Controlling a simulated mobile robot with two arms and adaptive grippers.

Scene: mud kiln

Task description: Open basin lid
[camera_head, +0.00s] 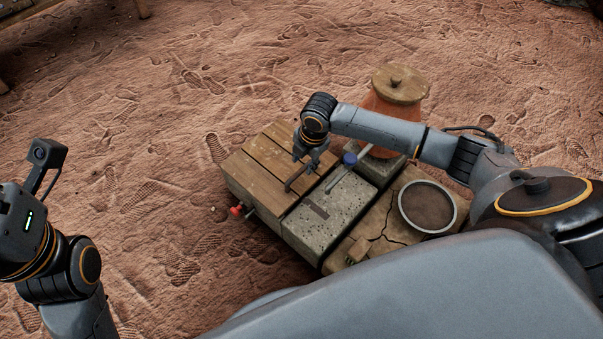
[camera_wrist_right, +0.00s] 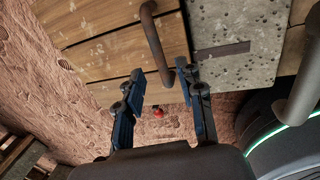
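The basin (camera_head: 325,218) is a grey speckled stone block, and its stone also shows in the right wrist view (camera_wrist_right: 262,58). A wooden plank lid (camera_head: 250,172) lies flat over its left part and looks closed; the planks fill the upper left of the wrist view (camera_wrist_right: 110,50). A dark bar handle (camera_head: 297,180) sits near the lid's right edge. My right gripper (camera_head: 308,153) is over the handle. In the wrist view its fingers (camera_wrist_right: 160,78) are apart, with one end of the handle (camera_wrist_right: 155,45) between the tips; contact is unclear. My left arm is at the left edge, its gripper out of sight.
A grey pipe with a blue knob (camera_head: 349,158) stands right of the lid. A red knob (camera_head: 236,210) sticks out at the basin's left side. A round pan (camera_head: 427,206) lies on the right. A clay pot with a wooden lid (camera_head: 399,84) stands behind. Sandy ground is open leftward.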

